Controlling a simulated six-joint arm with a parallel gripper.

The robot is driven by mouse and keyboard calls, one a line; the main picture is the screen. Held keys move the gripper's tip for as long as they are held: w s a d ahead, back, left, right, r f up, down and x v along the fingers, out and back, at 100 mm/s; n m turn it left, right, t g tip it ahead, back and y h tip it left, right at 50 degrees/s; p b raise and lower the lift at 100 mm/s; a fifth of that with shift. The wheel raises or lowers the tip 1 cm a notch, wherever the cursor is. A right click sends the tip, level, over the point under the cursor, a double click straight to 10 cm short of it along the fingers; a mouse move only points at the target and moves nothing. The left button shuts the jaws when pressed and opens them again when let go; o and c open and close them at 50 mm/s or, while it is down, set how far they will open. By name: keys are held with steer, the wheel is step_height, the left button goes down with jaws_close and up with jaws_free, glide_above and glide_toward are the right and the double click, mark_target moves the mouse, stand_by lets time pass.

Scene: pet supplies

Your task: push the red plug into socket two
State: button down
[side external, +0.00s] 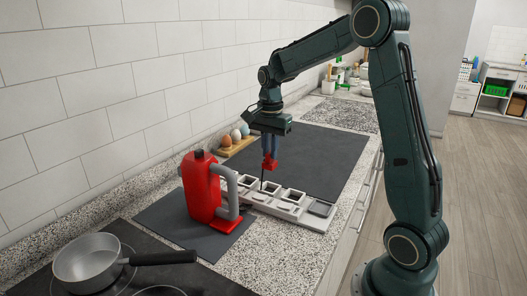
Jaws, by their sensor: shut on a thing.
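My gripper (270,152) points down over the counter and is shut on the red plug (270,164). The plug hangs below the fingers, above the far-left part of the socket strip, and appears clear of it. The pale grey socket strip (281,211) lies on the counter with several square dark openings in a row. A thin dark upright piece (262,181) shows just below and left of the plug; I cannot tell what it belongs to. No readable numbers show, so I cannot tell which opening is socket two.
A red jug-like object (202,190) with a grey handle stands on a dark mat (168,221) left of the strip. Egg-shaped items sit on a wooden holder (228,153) by the wall. A pan (88,262) is at front left. The dark surface (325,150) behind is clear.

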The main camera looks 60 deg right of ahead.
mark_target(270, 166)
steer(key=shift+f, duration=0.15)
steer(key=shift+f, duration=2.75)
steer(key=shift+f, duration=1.45)
steer(key=c, duration=1.3)
jaws_free()
steer(key=shift+c, duration=0.2)
steer(key=shift+r, duration=0.1)
